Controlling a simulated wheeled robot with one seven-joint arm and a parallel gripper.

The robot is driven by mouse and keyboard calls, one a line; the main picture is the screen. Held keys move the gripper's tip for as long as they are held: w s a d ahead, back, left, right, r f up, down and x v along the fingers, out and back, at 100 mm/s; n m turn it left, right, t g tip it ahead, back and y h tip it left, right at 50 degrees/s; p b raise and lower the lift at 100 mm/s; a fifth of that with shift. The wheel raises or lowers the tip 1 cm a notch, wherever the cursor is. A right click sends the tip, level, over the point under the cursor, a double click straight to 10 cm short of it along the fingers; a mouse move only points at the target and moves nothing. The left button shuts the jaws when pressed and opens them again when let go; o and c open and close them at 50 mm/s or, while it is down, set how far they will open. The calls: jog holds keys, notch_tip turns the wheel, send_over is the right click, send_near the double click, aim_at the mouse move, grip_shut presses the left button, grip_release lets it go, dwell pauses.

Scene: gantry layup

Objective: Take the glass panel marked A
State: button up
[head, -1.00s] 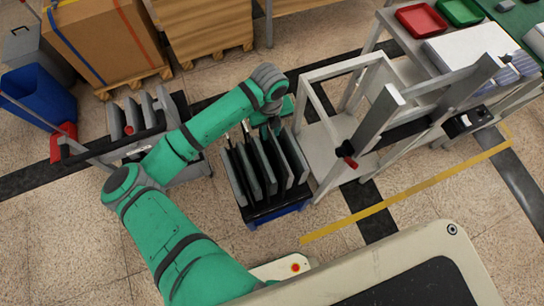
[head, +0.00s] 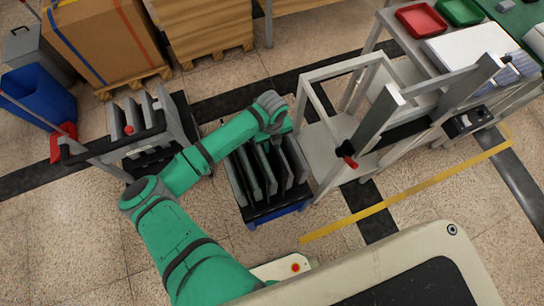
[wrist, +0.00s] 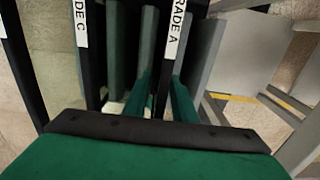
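In the wrist view the panel marked A (wrist: 175,28) shows as a narrow dark edge with a white label reading "RADE A". My gripper (wrist: 161,98) is open, with one green finger on each side of this panel's edge. A gap shows beside the left finger; I cannot tell if either finger touches. In the head view my gripper (head: 281,126) is at the top of the rack (head: 277,211) of upright panels, mostly hidden by my wrist. The labels cannot be read there.
A panel marked C (wrist: 82,28) stands left of panel A, with another labelled edge further left. A grey frame (head: 322,165) stands close right of the rack. A cart with panels (head: 133,113) is at the left. Open floor lies in front of the rack.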

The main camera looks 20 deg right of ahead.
grip_shut()
dwell(1.4)
